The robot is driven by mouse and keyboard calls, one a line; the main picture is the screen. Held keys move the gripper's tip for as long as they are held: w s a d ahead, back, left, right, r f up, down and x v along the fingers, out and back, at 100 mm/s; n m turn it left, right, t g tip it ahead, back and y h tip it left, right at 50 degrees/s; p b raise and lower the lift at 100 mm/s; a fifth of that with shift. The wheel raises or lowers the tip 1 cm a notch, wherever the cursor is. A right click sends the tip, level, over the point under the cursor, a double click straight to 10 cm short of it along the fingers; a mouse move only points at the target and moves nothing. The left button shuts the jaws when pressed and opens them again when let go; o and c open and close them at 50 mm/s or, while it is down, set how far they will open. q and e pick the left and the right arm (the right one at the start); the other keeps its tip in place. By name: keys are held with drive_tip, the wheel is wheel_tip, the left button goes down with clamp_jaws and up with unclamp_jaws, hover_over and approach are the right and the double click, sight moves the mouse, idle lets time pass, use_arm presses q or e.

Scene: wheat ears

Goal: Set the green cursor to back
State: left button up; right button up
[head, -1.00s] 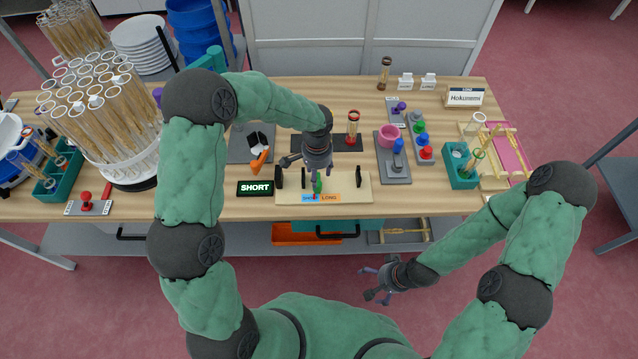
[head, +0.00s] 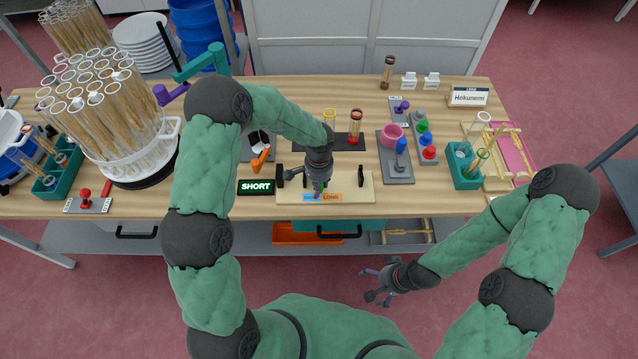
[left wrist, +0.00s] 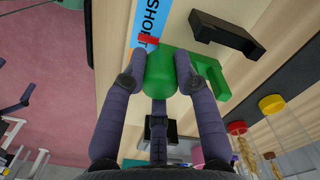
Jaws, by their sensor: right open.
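The green cursor (left wrist: 160,72) stands on a pale wooden board (head: 362,190); its red pointer (left wrist: 148,41) lies by the blue SHORT label (left wrist: 150,18). In the head view the cursor is mostly hidden by my left gripper (head: 318,184). In the left wrist view my left gripper (left wrist: 163,66) has its fingers on both sides of the cursor and appears closed on it. The blue and orange SHORT/LONG strip (head: 323,197) runs along the board's front edge. My right gripper (head: 380,285) is open and empty, in front of the table.
A black display (head: 256,187) reading SHORT stands left of the board. Black handles (left wrist: 228,36) rise from the board. Behind stand tubes with red (head: 355,118) and yellow caps. A grey joystick base (head: 396,168) with a blue knob stands to the right.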

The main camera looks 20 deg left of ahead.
use_arm(q)
clamp_jaws()
drive_tip(key=d, duration=0.2)
drive_tip(key=w+d, duration=0.1)
drive_tip(key=d, duration=0.2)
drive_tip(key=w+d+b, duration=0.1)
drive_tip(key=d, duration=0.1)
drive_tip(key=shift+w+d, duration=0.1)
drive_tip(key=shift+d, duration=0.05)
drive_tip(key=o, duration=1)
unclamp_jaws()
drive_tip(key=shift+r, duration=0.1)
wheel_tip(320, 180, up, 12)
drive_tip(key=shift+f, duration=0.1)
